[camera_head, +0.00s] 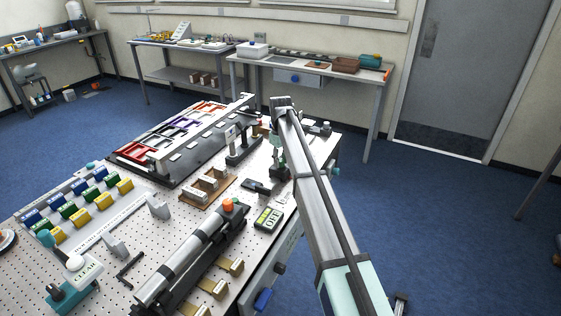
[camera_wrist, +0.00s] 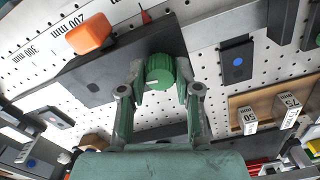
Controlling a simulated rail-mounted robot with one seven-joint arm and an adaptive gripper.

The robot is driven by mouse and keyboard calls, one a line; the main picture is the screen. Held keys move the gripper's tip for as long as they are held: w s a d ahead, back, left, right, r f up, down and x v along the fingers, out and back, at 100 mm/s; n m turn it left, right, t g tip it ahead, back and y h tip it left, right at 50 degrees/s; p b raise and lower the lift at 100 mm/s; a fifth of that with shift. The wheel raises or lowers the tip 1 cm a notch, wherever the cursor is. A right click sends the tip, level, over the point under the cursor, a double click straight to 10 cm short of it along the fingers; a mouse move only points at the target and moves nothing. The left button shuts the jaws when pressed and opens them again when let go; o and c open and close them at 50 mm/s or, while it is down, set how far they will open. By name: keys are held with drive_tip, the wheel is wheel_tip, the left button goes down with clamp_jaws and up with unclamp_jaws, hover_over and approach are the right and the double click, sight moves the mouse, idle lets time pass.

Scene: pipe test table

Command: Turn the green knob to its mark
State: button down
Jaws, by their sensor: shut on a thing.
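The green knob (camera_wrist: 161,71) is ribbed and round, and shows near the middle of the wrist view. A pale line is on its lower left side. My gripper (camera_wrist: 160,78) is shut on the knob, with one finger on each side of it. A small red pointer (camera_wrist: 146,16) stands above the knob in the picture; I cannot tell whether it is the knob's mark. In the head view my gripper (camera_head: 279,160) hangs down at the far right part of the table, and the knob cannot be made out there.
An orange block (camera_wrist: 88,33) lies by a scale marked 200 mm and 300 mm. A wooden holder with white labelled blocks (camera_wrist: 248,117) is at right.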

sight(281, 160)
drive_tip(key=shift+n, duration=0.9)
drive_tip(key=c, duration=0.8)
unclamp_jaws()
wheel_tip(281, 160, up, 12)
